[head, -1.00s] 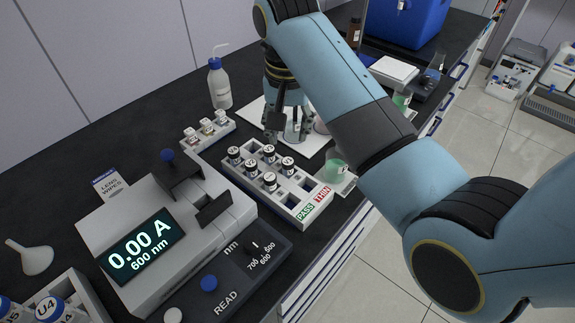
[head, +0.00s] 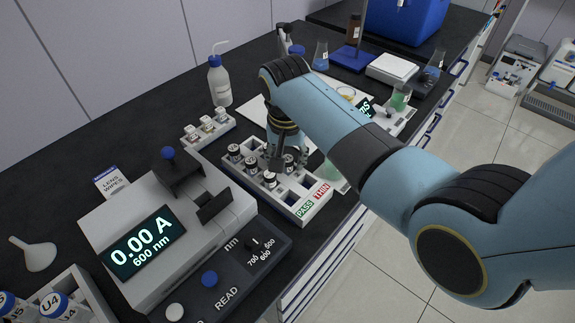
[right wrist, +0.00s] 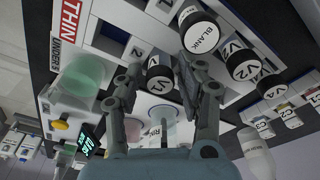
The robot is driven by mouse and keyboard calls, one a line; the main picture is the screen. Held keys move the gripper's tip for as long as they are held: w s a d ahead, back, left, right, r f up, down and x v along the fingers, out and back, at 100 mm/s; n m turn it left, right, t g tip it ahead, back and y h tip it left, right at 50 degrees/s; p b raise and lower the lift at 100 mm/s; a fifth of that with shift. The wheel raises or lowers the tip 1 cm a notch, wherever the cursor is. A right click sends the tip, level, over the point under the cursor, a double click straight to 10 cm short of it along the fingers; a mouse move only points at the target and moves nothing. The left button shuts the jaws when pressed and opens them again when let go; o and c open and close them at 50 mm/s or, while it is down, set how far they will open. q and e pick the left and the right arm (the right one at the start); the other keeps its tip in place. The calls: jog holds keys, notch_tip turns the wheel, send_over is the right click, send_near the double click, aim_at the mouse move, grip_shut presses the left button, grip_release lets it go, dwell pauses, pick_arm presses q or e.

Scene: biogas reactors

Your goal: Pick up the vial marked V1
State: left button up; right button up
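The vial marked V1 (right wrist: 158,76) has a black cap and shows between the two fingers of my right gripper (right wrist: 161,68) in the right wrist view. The fingers are open on either side of it, and I see a gap beside the cap. In the head view my right gripper (head: 284,160) reaches down over the white vial rack (head: 314,206) and hides part of it. The rack also holds a vial marked BLANK (right wrist: 200,32) and other black-capped vials close beside V1. My left gripper is out of view.
A grey photometer (head: 150,245) reading 0.00 A stands left of the rack. A small cuvette rack (head: 207,131) and a wash bottle (head: 220,82) stand behind it. A green beaker (right wrist: 80,75) is close to the rack's right side. A funnel (head: 35,254) lies at the left.

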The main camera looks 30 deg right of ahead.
jog(key=shift+c, duration=0.3)
grip_shut()
jog(key=shift+r, duration=0.1)
